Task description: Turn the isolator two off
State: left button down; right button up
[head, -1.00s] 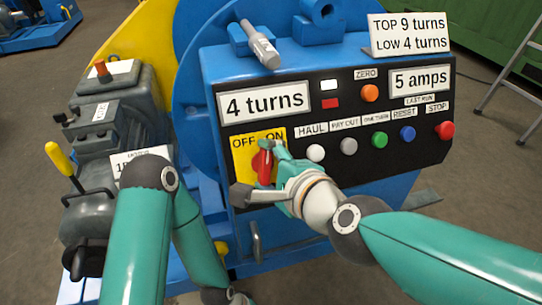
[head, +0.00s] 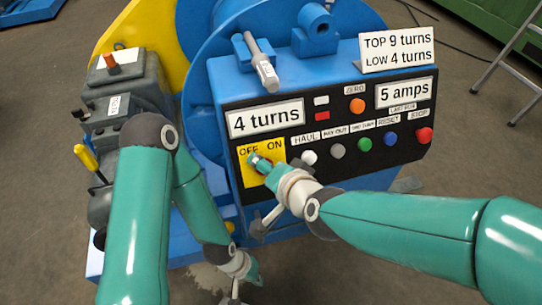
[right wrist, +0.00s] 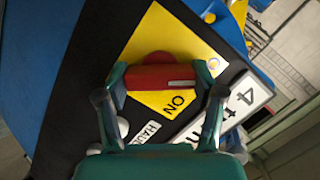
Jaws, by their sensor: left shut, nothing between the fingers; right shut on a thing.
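The red isolator handle (right wrist: 150,78) sits on the yellow OFF/ON plate (head: 249,176) at the left of the control panel. In the right wrist view it lies between both fingers of my right gripper (right wrist: 160,74), which is shut on it. A white mark shows near the handle's right end there, and the word ON is beside it; the finger partly hides the OFF side. In the head view the right gripper (head: 259,163) covers most of the handle. My left gripper (head: 243,286) hangs low in front of the machine, shut and empty. No number shows on the isolator.
Close right of the plate are the white HAUL button (head: 309,157) and further coloured buttons up to the red STOP button (head: 424,135). The yellow lever (head: 88,158) stands at the left.

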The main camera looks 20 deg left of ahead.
jog(key=shift+s+n+p, duration=0.1)
jog(key=shift+n+p, duration=0.4)
jog(key=shift+p, duration=0.2)
jog(key=shift+f, duration=0.25)
jog(key=o, duration=1.1)
jog(key=shift+o, duration=0.2)
jog(key=shift+r, duration=0.2)
jog(key=shift+s+d+r, duration=0.1)
jog(key=shift+d+r, duration=0.05)
jog(key=v, duration=1.1)
jog(key=shift+s, duration=0.1)
